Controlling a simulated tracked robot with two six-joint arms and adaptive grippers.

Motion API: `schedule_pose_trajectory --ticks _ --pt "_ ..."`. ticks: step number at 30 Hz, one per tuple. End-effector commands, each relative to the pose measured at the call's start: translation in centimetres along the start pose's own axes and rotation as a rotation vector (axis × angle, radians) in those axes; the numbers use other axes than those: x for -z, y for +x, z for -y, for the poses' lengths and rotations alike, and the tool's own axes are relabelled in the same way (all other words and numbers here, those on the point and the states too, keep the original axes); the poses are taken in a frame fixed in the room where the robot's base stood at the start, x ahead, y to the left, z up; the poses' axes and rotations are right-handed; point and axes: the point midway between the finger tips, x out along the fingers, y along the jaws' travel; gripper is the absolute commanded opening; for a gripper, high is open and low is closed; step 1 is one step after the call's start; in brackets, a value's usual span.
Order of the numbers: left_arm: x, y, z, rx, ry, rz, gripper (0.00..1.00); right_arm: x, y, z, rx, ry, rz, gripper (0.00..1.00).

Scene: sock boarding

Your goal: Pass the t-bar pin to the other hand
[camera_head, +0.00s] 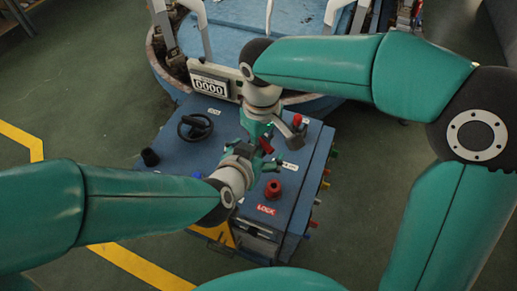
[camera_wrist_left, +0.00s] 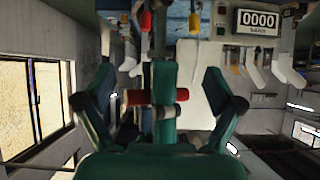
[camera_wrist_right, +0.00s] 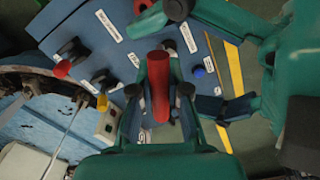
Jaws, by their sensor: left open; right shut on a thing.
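The t-bar pin shows its red crossbar (camera_wrist_right: 158,88) upright between the fingers of my right gripper (camera_wrist_right: 157,100) in the right wrist view. The right gripper is shut on it. In the head view the red of the pin (camera_head: 266,145) shows small between the two grippers, above the console. In the left wrist view the red bar (camera_wrist_left: 137,97) and a grey part lie between the spread fingers of my left gripper (camera_wrist_left: 158,85). The left gripper is open around the pin, with gaps on both sides. The pin's lower part is mostly hidden.
A round blue machine with white sock forms (camera_head: 199,25) is at the back.

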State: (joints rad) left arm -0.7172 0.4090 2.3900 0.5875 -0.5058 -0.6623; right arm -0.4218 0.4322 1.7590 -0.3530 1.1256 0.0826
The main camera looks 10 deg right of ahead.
Motion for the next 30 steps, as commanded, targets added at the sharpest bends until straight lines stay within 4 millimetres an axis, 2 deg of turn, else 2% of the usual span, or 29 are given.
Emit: schedule_pose_trajectory --ticks 9,10,26,27,30 --pt "-0.02 0.26 0.0 0.0 0.0 0.0 0.93 0.01 -0.02 -0.01 0.0 0.0 -0.001 0.0" --pt "-0.02 0.26 -0.01 0.0 0.0 0.0 0.9 0.01 -0.02 -0.01 0.0 0.0 -0.001 0.0" --pt "0.26 0.24 0.15 0.004 -0.004 -0.007 0.01 -0.16 0.09 0.05 0.002 0.001 0.006 0.0" --pt "0.29 0.24 0.15 0.004 -0.004 -0.008 0.4 -0.17 0.1 0.06 0.002 0.001 0.007 0.0" --pt "0.36 0.23 0.13 0.004 -0.004 -0.009 0.57 -0.17 0.12 0.1 0.003 0.001 0.007 0.0"
